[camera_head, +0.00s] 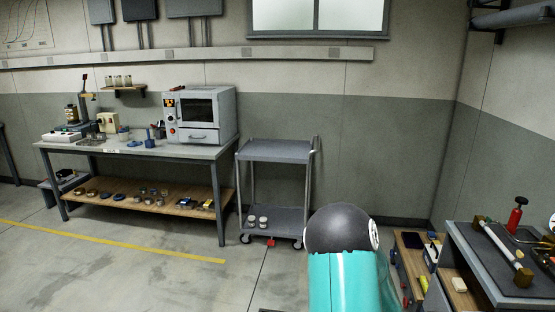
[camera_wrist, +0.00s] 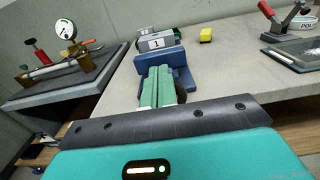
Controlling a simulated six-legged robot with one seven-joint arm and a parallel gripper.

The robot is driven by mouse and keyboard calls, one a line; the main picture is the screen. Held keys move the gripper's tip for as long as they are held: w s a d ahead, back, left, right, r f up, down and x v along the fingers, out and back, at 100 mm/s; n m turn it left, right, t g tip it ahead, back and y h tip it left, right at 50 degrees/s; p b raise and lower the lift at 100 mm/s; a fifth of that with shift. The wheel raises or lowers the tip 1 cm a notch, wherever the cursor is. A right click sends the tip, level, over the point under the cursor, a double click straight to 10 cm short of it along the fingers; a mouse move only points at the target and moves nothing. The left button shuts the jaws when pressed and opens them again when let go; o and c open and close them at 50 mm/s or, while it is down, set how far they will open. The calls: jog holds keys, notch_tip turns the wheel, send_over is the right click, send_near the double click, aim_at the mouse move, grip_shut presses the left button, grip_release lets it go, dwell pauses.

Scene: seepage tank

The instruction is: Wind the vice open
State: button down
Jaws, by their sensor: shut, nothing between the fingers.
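The vice (camera_wrist: 180,60) appears to be the blue block-like body on the light bench top in the wrist view, just beyond my fingertips. A light block marked "1" (camera_wrist: 157,41) sits at its far side. My gripper (camera_wrist: 159,72), with green fingers, is shut and empty. Its fingers point at the blue body and overlap its near side in the picture; I cannot tell whether they touch it. The vice's handle is not clearly seen, and its near part is hidden behind my fingers. In the head view I cannot make out the vice or my gripper.
The wrist view shows a yellow block (camera_wrist: 206,35), a red-handled clamp (camera_wrist: 285,20) and a white bowl (camera_wrist: 306,24) on the bench. A dial gauge (camera_wrist: 66,29) stands left. In the head view, a grey cart (camera_head: 276,151) and long workbench (camera_head: 150,150) stand behind; the floor (camera_head: 150,275) is open.

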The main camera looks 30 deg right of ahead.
jog(key=shift+w+d, duration=0.15)
jog(key=shift+w, duration=0.05)
jog(key=shift+w+d, duration=0.25)
jog(key=shift+w+d, duration=0.2)
jog(key=shift+w, duration=0.05)
jog(key=shift+w+d+f, duration=0.15)
jog(key=shift+w+d, duration=0.05)
jog(key=shift+w, duration=0.05)
jog(key=shift+f, duration=0.1)
dwell(0.4)
jog(key=v, duration=0.6)
jog(key=shift+w+d+r, duration=0.15)
jog(key=shift+r, duration=0.25)
